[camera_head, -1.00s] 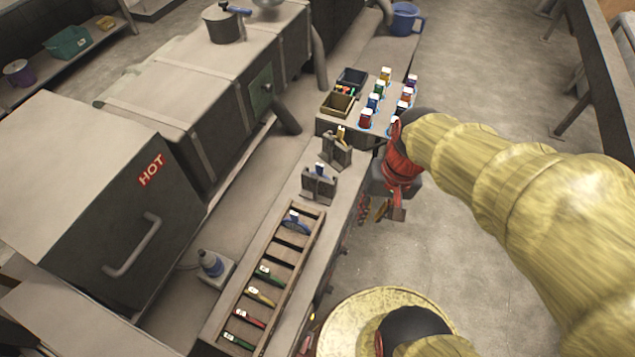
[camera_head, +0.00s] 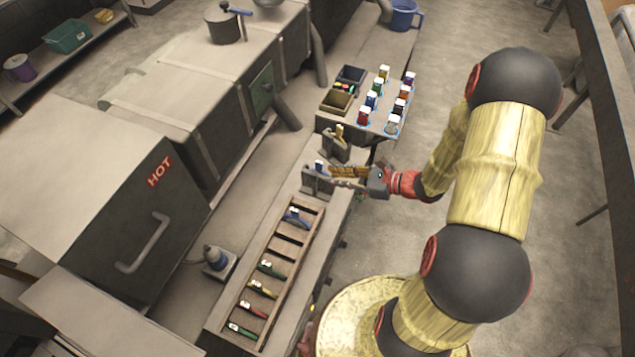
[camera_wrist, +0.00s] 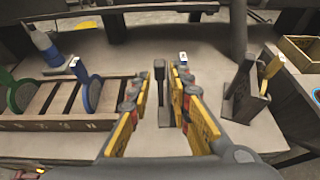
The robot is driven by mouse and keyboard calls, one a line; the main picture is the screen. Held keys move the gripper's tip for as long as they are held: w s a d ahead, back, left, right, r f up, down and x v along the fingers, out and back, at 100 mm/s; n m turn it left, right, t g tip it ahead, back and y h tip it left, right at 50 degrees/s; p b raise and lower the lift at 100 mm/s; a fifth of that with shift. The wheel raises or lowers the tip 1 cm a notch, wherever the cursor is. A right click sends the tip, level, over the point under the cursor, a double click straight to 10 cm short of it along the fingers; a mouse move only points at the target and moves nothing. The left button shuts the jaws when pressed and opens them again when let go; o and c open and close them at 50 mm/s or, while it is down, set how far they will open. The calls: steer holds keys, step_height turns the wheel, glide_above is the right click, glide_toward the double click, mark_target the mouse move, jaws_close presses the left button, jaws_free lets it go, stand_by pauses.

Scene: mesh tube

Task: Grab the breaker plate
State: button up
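My gripper (camera_head: 340,176) is over the bench beside the near grey stand (camera_head: 316,184). In the wrist view its two yellow-padded fingers (camera_wrist: 160,78) are apart, with nothing held between them. The upright of this stand (camera_wrist: 160,98) shows in the gap, and a small white-and-blue tagged piece (camera_wrist: 183,59) shows by the right fingertip. No part is clearly labelled as the breaker plate. Tagged discs stand in a slotted rack (camera_head: 262,330), among them a blue disc (camera_head: 296,217), which also shows left of my fingers in the wrist view (camera_wrist: 93,95).
A second stand (camera_head: 333,147) holds a yellow-tagged piece (camera_wrist: 272,66). Behind it, a raised block (camera_head: 352,127) carries several coloured tagged pieces and two small bins.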

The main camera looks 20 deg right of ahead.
mark_target(316, 173)
steer(key=x, duration=0.7)
steer(key=shift+w+a+f+b, duration=0.1)
steer(key=shift+w+a+b, duration=0.1)
steer(key=shift+a+b, duration=0.15)
steer(key=c, duration=0.3)
jaws_close()
steer(key=shift+d, duration=0.1)
stand_by(0.3)
